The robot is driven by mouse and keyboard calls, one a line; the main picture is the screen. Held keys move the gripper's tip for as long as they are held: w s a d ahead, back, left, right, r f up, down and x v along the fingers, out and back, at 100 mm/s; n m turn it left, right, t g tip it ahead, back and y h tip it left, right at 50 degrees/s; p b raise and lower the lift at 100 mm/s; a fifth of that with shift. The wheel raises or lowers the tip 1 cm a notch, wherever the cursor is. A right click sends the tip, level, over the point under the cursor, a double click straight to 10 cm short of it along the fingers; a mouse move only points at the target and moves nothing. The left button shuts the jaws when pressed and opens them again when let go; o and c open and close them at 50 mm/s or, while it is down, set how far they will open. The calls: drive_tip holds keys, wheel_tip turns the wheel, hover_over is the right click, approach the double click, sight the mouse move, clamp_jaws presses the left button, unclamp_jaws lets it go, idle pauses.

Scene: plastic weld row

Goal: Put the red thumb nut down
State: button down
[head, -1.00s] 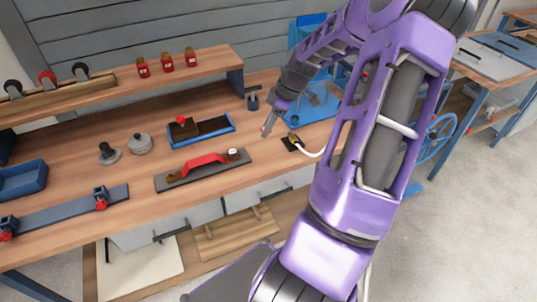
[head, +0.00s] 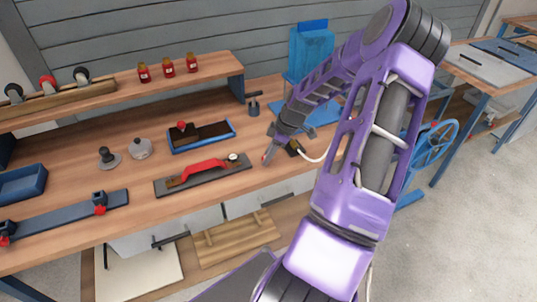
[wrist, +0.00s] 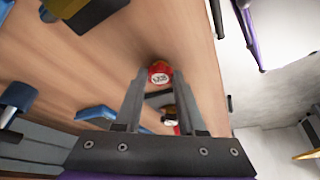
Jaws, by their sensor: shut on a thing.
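The red thumb nut (wrist: 159,76) is between my fingertips in the wrist view, with a pale marked face towards the camera. My gripper (wrist: 158,84) is shut on it. In the head view my gripper (head: 268,150) is over the front right part of the workbench, right of the long tool with the red handle, and a small bit of red shows at its tip. I cannot tell whether the nut touches the bench top.
The long tool with the red handle (head: 202,174) lies left of my gripper. A blue tray (head: 203,144) is behind it. A dark corded piece (head: 294,147) lies close on the right. Bare wood (head: 262,178) shows near the front edge.

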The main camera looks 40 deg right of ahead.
drive_tip(key=c, duration=0.5)
unclamp_jaws()
drive_tip(key=shift+f, duration=0.15)
drive_tip(key=shift+r, duration=0.3)
drive_tip(key=p+v, duration=0.1)
drive_tip(key=v, duration=1.1)
drive_tip(key=shift+w+f, duration=0.1)
drive_tip(key=shift+w, duration=0.05)
